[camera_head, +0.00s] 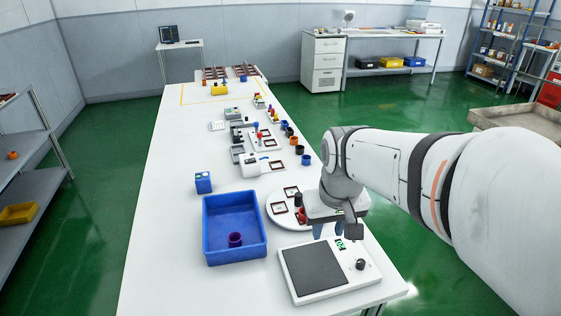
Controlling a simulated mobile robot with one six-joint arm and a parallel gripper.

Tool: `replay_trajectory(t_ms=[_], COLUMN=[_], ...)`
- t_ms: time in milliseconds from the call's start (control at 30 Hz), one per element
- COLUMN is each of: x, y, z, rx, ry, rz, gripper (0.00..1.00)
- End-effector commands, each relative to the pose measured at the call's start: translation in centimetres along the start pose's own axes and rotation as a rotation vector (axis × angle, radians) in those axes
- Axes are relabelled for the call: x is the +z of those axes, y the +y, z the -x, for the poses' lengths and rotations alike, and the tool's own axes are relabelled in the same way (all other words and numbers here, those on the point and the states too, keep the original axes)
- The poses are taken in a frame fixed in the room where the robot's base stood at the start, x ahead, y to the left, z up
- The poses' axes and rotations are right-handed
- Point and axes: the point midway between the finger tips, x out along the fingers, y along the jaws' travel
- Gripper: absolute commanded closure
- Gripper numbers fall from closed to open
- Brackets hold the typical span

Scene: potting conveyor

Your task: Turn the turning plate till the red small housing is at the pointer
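The turning plate (272,193) is a white disc on the table, right of the blue bin, its right side hidden behind my gripper. Several dark red-brown square frames lie on it. My gripper (329,230) points down at the plate's right edge. Its two bluish fingertips look apart with nothing seen between them. I cannot make out the pointer; it may be hidden by the gripper.
A blue bin (207,228) holding a dark purple cup (235,240) stands left of the plate. A scale with a dark pad (314,268) is in front. A small blue box (203,182) and several devices and coloured parts stand behind. The table's left side is clear.

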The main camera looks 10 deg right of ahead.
Motion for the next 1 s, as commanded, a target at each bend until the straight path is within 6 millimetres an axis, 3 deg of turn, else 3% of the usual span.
replay_trajectory(t_ms=[33,267,400,600,800,1000], x=[-2.2,-11.2,-16.3,-22.2,-25.3,-25.8], y=[0.1,0.5,0.7,0.9,1.0,1.0], z=[-0.2,-2.3,-4.8,-9.3,-12.7,-14.1], rx=[-0.002,-0.01,-0.017,-0.028,-0.036,-0.039], ry=[-0.018,-0.073,-0.107,-0.152,-0.177,-0.184], rz=[0.016,0.092,0.138,0.199,0.237,0.246], gripper=[0.68,0.68,0.68,0.68,0.68,0.68])
